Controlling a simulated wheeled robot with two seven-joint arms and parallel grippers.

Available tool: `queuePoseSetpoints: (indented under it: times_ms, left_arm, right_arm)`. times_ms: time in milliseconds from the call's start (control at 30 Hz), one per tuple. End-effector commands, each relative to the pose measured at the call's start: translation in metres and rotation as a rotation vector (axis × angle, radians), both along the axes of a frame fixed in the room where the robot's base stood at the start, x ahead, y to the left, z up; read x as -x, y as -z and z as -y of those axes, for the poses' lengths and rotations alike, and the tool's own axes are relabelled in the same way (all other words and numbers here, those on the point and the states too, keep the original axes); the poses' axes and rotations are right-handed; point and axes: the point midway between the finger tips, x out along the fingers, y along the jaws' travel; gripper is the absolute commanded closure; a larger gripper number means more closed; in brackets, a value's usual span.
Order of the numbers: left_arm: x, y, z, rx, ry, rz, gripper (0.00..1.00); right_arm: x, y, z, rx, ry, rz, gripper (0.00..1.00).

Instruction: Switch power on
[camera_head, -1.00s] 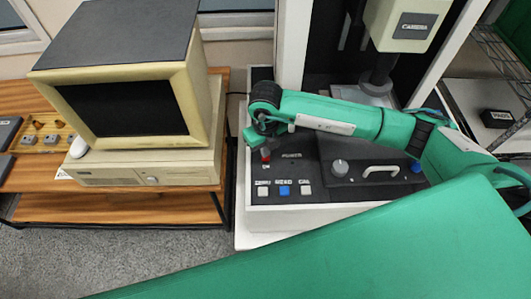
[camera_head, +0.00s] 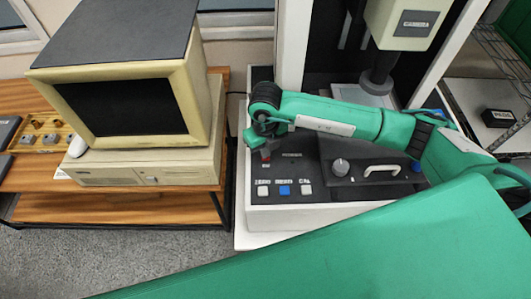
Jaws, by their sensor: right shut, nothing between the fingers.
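The control panel (camera_head: 310,180) of the gantry machine is dark-topped with a white body. A small red power switch (camera_head: 265,157) sits near its left back corner, partly hidden by my right gripper. My right gripper (camera_head: 263,147) points down right over the switch, shut with nothing between its fingers. It looks close to or touching the switch; I cannot tell which. The switch's exact position is too small to read. My left gripper is not in view.
The panel also bears a row of buttons, including a blue one (camera_head: 284,190), a grey knob (camera_head: 340,167) and a white handle (camera_head: 382,170). An old computer monitor (camera_head: 130,105) stands left on a wooden table (camera_head: 30,172). The camera head (camera_head: 405,22) hangs behind my right arm.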

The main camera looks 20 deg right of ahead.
Motion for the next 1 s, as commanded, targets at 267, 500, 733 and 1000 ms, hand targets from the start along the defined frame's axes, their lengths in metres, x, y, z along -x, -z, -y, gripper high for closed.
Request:
queuePoseSetpoints:
  times_ms: [267,500,733,1000]
  left_arm:
    - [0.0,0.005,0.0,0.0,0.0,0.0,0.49]
    - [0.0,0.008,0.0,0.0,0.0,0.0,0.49]
    - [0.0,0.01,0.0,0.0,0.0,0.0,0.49]
    - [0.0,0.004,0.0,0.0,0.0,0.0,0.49]
  right_arm:
    - [0.0,0.005,0.0,0.0,0.0,0.0,1.0]
    - [0.0,0.009,0.0,0.0,0.0,0.0,1.0]
    - [0.0,0.012,0.0,0.0,0.0,-0.001,1.0]
    - [0.0,0.001,0.0,0.001,0.0,0.0,1.0]
